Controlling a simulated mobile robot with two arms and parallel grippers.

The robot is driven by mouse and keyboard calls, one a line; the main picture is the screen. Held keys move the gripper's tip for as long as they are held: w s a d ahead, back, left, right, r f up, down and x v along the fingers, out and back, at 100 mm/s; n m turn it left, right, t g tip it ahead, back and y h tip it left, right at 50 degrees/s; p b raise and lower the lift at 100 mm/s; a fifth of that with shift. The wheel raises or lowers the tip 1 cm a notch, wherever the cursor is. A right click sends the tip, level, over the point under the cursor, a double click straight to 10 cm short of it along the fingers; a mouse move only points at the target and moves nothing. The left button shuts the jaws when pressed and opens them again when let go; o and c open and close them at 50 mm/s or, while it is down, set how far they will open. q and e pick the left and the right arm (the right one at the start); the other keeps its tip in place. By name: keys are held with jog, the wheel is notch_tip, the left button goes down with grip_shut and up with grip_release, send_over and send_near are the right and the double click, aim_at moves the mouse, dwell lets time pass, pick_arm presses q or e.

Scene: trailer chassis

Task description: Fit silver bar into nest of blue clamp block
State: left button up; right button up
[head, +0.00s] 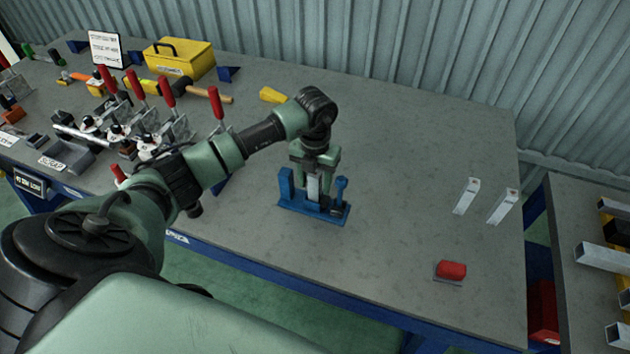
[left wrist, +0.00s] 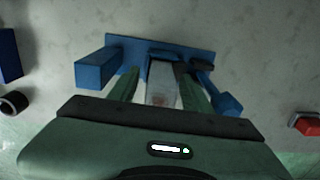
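The blue clamp block (head: 331,214) stands on the bench, with a blue post at the left and a round-topped blue part at the right. It also shows in the left wrist view (left wrist: 96,70). The silver bar (head: 313,188) stands upright at the middle of the block; how deep it sits is hidden. It also shows in the left wrist view (left wrist: 162,82). My left gripper (head: 314,172) points down over the block, its green fingers on either side of the bar. A narrow gap shows beside the bar, so the fingers look open. My right gripper is not in view.
A red block (head: 451,270) sits near the front edge. Red-handled clamps (head: 137,84) and a yellow toolbox (head: 180,58) are at the left. The bench behind the block is mostly clear.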

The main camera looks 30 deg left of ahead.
pick_arm(q)
jog(key=shift+r, duration=0.35)
notch_tip(320, 180, up, 11)
jog(key=b, duration=0.3)
jog(key=shift+f, duration=0.2)
jog(key=shift+r, duration=0.5)
